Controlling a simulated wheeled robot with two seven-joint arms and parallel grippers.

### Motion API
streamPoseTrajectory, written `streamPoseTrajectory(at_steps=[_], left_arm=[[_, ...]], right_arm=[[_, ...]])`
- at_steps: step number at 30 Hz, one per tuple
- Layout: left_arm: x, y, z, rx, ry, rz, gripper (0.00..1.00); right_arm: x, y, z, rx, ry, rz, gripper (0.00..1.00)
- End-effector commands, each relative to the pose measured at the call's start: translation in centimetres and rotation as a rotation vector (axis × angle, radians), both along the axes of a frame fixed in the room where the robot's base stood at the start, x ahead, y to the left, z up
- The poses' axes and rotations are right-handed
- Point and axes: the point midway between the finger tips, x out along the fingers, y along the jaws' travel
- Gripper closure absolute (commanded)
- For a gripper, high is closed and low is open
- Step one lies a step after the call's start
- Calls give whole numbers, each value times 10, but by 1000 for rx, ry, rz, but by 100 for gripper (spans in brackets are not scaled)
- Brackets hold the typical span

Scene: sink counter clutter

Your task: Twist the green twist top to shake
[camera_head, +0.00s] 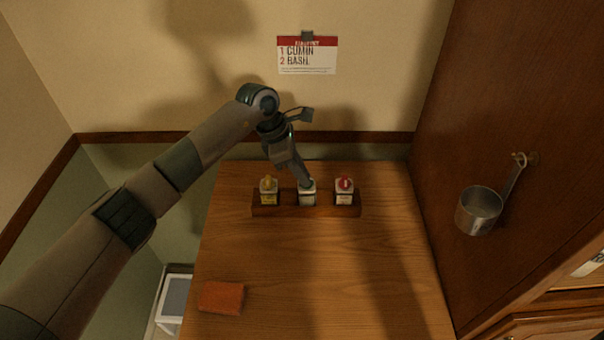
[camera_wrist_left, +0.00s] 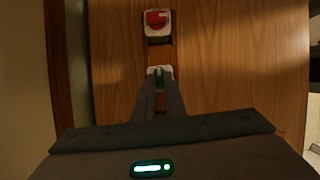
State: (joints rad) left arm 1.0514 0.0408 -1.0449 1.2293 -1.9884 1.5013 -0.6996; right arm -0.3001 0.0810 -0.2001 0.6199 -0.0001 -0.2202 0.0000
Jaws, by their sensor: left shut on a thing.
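Three small spice jars stand in a dark wooden rack (camera_head: 283,210) at the back of the wooden counter. The middle jar (camera_head: 307,198) is white-bodied, and its green top (camera_wrist_left: 158,73) shows between my fingers in the left wrist view. My left gripper (camera_head: 304,184) reaches down from above and is shut on the green top, which it mostly hides in the head view. The jar with a yellow top (camera_head: 269,184) stands to its left. The jar with a red top (camera_head: 344,184) stands to its right and also shows in the left wrist view (camera_wrist_left: 157,20). My right gripper is not in view.
An orange-brown block (camera_head: 221,298) lies at the counter's front left. A metal cup with a handle (camera_head: 479,211) hangs on the wooden panel at right. A card reading cumin and basil (camera_head: 307,56) is on the back wall. The counter's middle is clear.

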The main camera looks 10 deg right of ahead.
Motion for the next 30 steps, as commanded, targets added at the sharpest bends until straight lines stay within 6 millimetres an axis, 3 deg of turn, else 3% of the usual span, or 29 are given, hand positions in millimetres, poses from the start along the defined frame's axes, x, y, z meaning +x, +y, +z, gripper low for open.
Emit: streamPoseTrajectory(at_steps=[17, 30], left_arm=[[-2, 1, -4, 1, -4, 232, 100], [-6, -1, -5, 0, -5, 528, 100]], right_arm=[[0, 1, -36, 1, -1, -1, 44], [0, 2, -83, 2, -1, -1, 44]])
